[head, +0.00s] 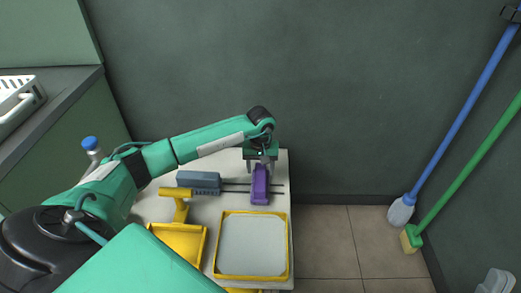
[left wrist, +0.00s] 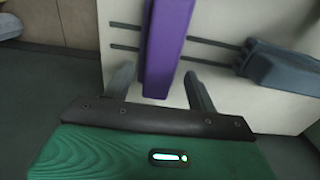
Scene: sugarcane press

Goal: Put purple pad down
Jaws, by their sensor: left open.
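The purple pad (head: 260,187) is a long block on the white table (head: 283,168), lying across two dark rails at its back right part. It also shows in the left wrist view (left wrist: 168,40), with its near end between the fingers. My left gripper (head: 261,163) is at the pad's far end in the head view. Its two fingers (left wrist: 160,88) are open, one on each side of the pad, with a visible gap at least on the right side. My right gripper is not in view.
A grey-blue block (head: 198,180) sits on the rails left of the pad. A yellow-rimmed tray (head: 252,277), a yellow stand (head: 181,207) and a yellow bin (head: 204,245) are nearer. A blue-capped bottle (head: 91,145) stands left. A dark wall is behind.

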